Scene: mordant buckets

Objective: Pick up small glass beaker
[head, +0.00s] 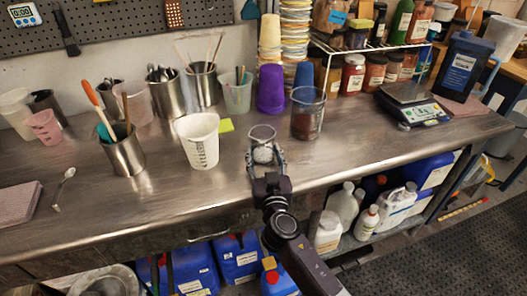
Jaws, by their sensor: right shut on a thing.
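The small glass beaker (262,134) stands near the middle of the steel workbench, close to its front part. It is clear, with something whitish low inside it or seen through it. My right gripper (266,160) reaches in from the front, with a finger on each side of the beaker, shut on its lower part. The beaker looks upright; I cannot tell whether its base touches the bench. My left gripper is not in view.
A white measuring cup (198,141) stands to the left and a larger glass with dark red content (307,113) close to the right. A scale (412,104) is further right. Bare steel bench (360,150) lies at front right. Bottles fill the shelf below.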

